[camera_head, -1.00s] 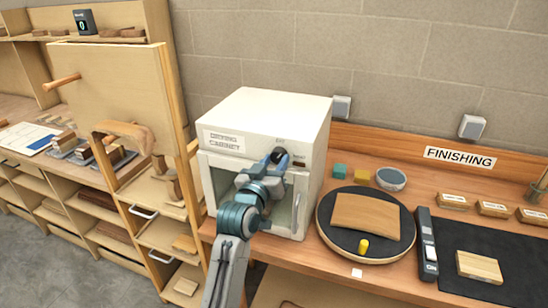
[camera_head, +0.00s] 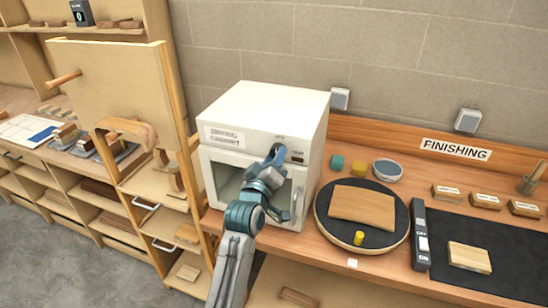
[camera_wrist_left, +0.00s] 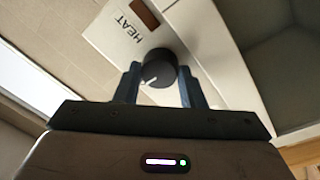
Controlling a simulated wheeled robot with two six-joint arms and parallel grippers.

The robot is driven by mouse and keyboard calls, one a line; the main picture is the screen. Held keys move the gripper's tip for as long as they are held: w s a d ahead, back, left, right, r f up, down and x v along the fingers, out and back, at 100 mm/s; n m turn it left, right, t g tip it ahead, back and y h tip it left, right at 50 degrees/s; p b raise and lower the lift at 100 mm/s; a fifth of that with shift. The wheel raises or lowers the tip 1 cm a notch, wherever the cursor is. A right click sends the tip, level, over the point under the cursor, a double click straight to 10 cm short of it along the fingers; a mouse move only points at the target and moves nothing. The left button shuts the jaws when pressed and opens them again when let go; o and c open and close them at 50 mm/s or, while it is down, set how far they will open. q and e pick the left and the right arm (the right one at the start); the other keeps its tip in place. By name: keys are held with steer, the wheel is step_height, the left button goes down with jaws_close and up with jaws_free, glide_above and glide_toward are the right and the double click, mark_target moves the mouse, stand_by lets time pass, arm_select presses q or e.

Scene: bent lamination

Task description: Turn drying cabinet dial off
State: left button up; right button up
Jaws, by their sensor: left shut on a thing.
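The white drying cabinet (camera_head: 265,105) stands on the wooden bench, with a lettered label on its upper front and a glass door below. My left gripper (camera_head: 278,152) reaches the control strip at the upper right of its front and hides the dial there. In the left wrist view, the round black dial (camera_wrist_left: 158,68) sits between the two blue fingers of my left gripper (camera_wrist_left: 158,84), which is shut on it. A white pointer mark on the dial points to the lower left of that picture. The word HEAT is printed beside it. My right gripper is out of view.
A small brown-orange window (camera_wrist_left: 145,13) is near HEAT. A wooden shelf unit is close on the left.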

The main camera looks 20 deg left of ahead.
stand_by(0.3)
arm_select(q)
steer(key=o, duration=1)
steer(key=shift+s+f, duration=0.1)
steer(key=s+b, duration=0.4)
steer(key=s, duration=0.6)
steer(key=shift+s+a+f+b, duration=0.15)
steer(key=shift+s+f+b, duration=0.15)
steer(key=shift+f, duration=0.15)
